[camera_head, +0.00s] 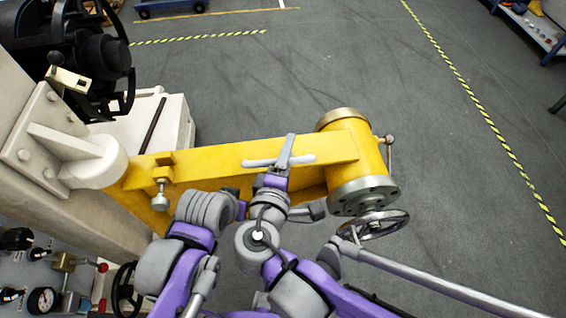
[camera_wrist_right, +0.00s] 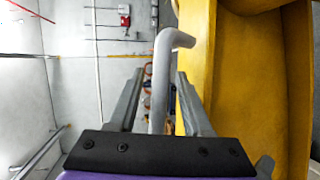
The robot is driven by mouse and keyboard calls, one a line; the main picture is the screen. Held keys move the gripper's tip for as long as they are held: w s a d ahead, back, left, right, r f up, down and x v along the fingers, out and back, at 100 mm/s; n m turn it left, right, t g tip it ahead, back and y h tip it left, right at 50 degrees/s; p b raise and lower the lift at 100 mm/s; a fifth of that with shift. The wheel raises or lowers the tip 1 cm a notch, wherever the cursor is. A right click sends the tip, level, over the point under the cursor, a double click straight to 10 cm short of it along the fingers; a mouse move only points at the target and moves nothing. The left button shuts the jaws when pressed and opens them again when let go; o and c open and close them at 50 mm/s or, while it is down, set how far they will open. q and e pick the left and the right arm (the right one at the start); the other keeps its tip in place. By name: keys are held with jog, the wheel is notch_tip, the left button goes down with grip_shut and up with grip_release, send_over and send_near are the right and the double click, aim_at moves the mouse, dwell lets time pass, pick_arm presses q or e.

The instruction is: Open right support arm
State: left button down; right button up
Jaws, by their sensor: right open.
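The yellow support arm (camera_head: 225,163) reaches from the pale machine at left to a thick yellow cylinder (camera_head: 357,155) at its right end. My right gripper (camera_head: 287,150) is at this handle. In the right wrist view, my right gripper (camera_wrist_right: 158,95) is open, with the bent grey handle (camera_wrist_right: 159,85) between its fingers and a gap on each side. The yellow arm's face (camera_wrist_right: 257,100) is close to the right finger.
A handwheel (camera_head: 373,225) hangs below the cylinder. A black motor-like unit (camera_head: 90,60) and the pale machine column (camera_head: 70,205) stand at left. Gauges and valves (camera_head: 42,298) are at lower left. The grey floor (camera_head: 330,60) beyond the arm is clear.

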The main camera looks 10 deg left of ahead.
pick_arm(q)
jog(key=shift+s+f, duration=0.15)
jog(key=shift+f, duration=0.15)
pick_arm(e)
jog(key=v, duration=1)
pick_arm(q)
jog(key=shift+s, duration=0.1)
pick_arm(e)
jog(key=shift+s, duration=0.1)
